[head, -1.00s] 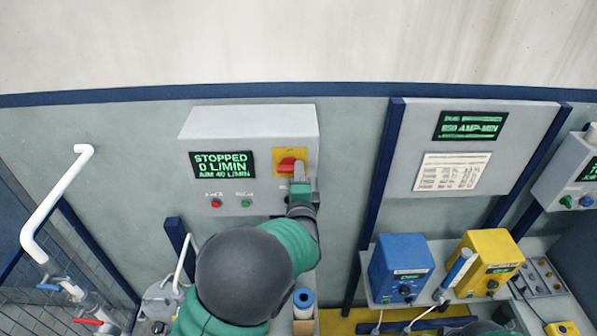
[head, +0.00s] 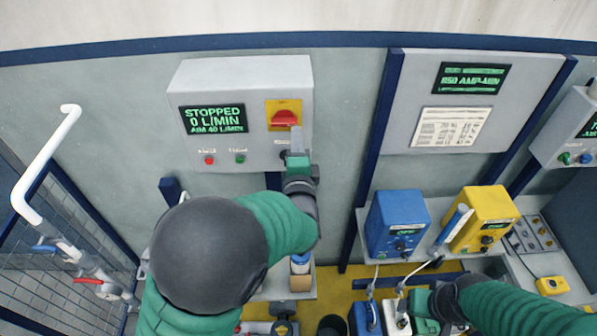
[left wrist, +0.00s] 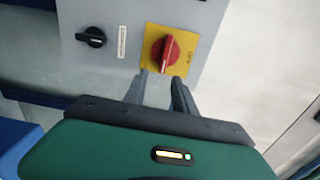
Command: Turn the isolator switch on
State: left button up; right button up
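The isolator switch (head: 285,118) is a red rotary handle on a yellow plate, on the front of a grey control box (head: 240,75). The box's display reads STOPPED, 0 L/MIN, AIM 40 L/MIN. My left gripper (head: 296,140) is just in front of the switch's lower right edge. In the left wrist view the red handle (left wrist: 165,51) lies just beyond the two grey fingertips (left wrist: 162,78), which are apart with nothing between them. My right gripper (head: 412,306) is low at the right, by small blue and white items; its fingers cannot be made out.
A black knob (left wrist: 91,38) sits beside the switch plate. Red (head: 209,160) and green (head: 240,159) buttons are on the box. White pipework (head: 45,165) stands left. Blue (head: 397,225) and yellow (head: 482,220) units sit on a shelf at right.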

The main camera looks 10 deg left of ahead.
pick_arm(q)
jog(key=b+v, duration=0.2)
jog(key=v, duration=0.9)
jog(key=shift+d, duration=0.1)
